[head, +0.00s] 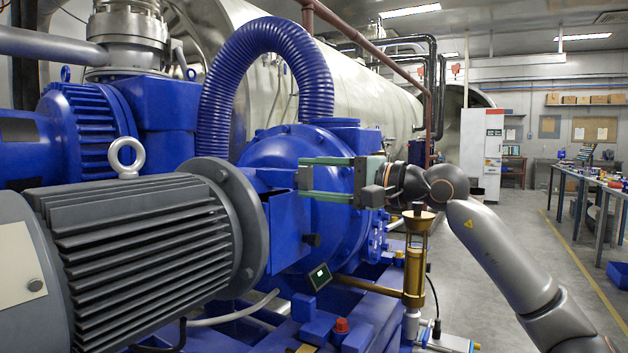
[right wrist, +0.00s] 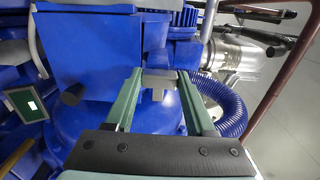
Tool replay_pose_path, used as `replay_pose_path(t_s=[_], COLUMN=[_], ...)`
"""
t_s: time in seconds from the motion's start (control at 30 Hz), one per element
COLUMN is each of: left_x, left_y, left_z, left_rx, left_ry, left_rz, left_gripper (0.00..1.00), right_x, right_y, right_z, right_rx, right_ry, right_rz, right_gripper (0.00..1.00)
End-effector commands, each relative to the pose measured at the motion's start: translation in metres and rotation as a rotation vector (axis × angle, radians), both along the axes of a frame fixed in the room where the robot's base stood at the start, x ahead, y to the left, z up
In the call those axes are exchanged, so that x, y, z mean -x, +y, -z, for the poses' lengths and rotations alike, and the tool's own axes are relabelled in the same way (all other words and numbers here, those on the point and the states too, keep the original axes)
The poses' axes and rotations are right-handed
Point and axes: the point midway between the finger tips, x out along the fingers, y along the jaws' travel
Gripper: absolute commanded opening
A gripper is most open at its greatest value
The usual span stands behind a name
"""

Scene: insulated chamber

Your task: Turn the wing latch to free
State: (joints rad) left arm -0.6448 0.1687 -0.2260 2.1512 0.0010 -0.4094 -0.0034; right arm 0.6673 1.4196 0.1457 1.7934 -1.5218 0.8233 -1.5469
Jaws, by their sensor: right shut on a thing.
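My right gripper (head: 303,180) reaches in from the right to the blue pump housing (head: 280,145), its two green fingers one above the other. In the right wrist view my right gripper (right wrist: 160,80) has its fingers on either side of a small grey metal piece, which looks like the wing latch (right wrist: 158,82), and is shut on it. The latch sits by the blue box-like part (right wrist: 88,65). In the head view the latch cannot be made out between the fingers, and its turned angle is unclear. My left gripper is not in view.
A grey finned motor (head: 150,250) fills the lower left. A blue ribbed hose (head: 265,60) arches above the housing. A brass-coloured cylinder (head: 415,265) stands below my right wrist. Open floor (head: 520,265) and a workbench (head: 600,185) lie to the right.

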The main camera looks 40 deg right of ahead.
Motion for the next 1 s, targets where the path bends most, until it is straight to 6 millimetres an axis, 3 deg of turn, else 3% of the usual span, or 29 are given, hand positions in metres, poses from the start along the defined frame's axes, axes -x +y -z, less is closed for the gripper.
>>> replay_pose_path(t_s=[0.57,0.6,0.83,1.0], left_x=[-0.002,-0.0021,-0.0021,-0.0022], left_y=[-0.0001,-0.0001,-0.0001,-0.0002], left_z=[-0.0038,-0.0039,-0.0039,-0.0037], left_rx=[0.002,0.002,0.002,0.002], left_ry=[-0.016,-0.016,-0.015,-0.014], left_rz=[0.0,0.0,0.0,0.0], left_gripper=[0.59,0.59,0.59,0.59], right_x=[-0.0001,-0.0001,-0.0001,-0.0001], right_y=[0.0001,0.0001,0.0001,0.0001], right_z=[0.0003,0.0003,0.0002,0.0001], right_rx=[0.031,0.031,0.028,0.027], right_ry=[-0.008,-0.008,-0.008,-0.008], right_rz=[0.0,0.0,0.0,0.0], right_gripper=[0.0,0.59,0.85,0.85])
